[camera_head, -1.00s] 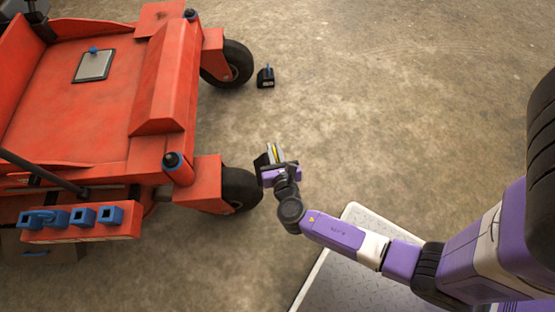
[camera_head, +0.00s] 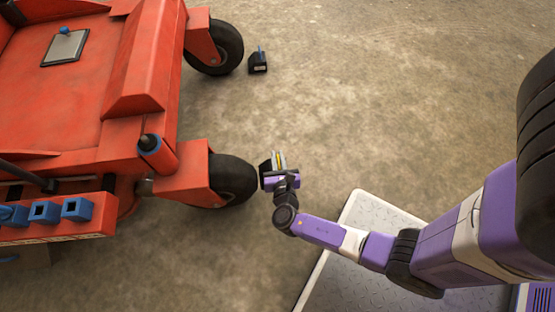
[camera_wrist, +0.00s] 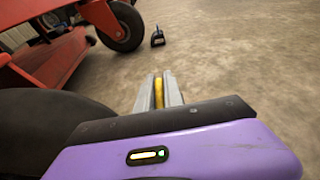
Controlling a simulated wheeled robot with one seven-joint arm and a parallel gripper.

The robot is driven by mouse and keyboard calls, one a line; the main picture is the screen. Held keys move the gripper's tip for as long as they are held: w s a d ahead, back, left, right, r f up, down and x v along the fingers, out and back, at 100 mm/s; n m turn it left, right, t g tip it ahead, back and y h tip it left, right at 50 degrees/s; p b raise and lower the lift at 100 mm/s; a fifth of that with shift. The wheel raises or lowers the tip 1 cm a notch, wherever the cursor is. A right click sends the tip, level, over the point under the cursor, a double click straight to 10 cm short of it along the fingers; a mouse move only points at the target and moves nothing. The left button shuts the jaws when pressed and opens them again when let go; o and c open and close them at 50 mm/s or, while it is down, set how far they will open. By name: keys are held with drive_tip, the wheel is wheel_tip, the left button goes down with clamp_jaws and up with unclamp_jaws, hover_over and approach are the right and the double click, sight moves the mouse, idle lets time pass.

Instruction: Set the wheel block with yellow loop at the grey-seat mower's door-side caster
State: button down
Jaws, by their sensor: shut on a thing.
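My gripper (camera_head: 279,160) is shut on the yellow loop (camera_wrist: 158,92) of a wheel block. The block's black body (camera_head: 265,167) shows beside the fingers in the head view; the wrist view does not show it clearly. The red mower (camera_head: 140,75) stands at left with two front casters. The near caster (camera_head: 235,180) is just left of the held block, and I cannot tell whether they touch. The far caster (camera_head: 222,48) is farther up. No seat or door is in view, so I cannot tell which caster is door-side.
A second black block (camera_head: 258,63) with a blue loop stands on the floor right of the far caster; it also shows in the wrist view (camera_wrist: 157,38). A large dark rounded shape fills the wrist view's left. The concrete floor (camera_head: 400,100) to the right is clear.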

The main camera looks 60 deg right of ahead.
wheel_tip(320, 180, down, 13)
drive_tip(key=b, duration=0.8)
drive_tip(key=shift+w+f, duration=0.1)
drive_tip(key=c, duration=1.5)
unclamp_jaws()
drive_tip(key=shift+o, duration=0.2)
